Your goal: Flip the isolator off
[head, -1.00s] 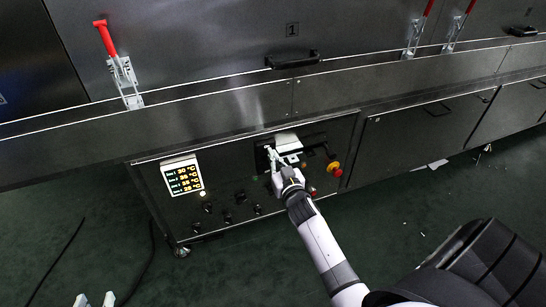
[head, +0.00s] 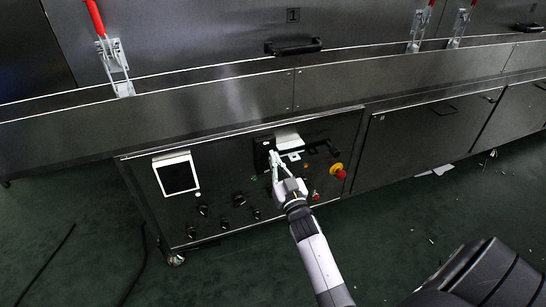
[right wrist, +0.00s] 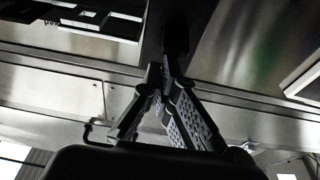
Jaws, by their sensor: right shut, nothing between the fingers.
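The control panel (head: 225,205) is a dark front low on the machine. What looks like the isolator (head: 263,146) is a black block near the panel's top middle, partly behind my gripper. My right gripper (head: 273,157) is shut and empty, with its fingertips just at or below this block. Whether they touch it I cannot tell. In the right wrist view the closed fingertips (right wrist: 165,75) sit under a dark knob-like part (right wrist: 177,38). The handle's position is too small to read. The panel's display (head: 177,175) is black. My left gripper is out of view.
A red and yellow emergency stop (head: 338,171) is right of my gripper. Several black knobs (head: 239,200) sit lower left on the panel. A white plate (head: 288,138) is just right of the block. A red-handled clamp (head: 112,62) is above. The green floor in front is mostly clear.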

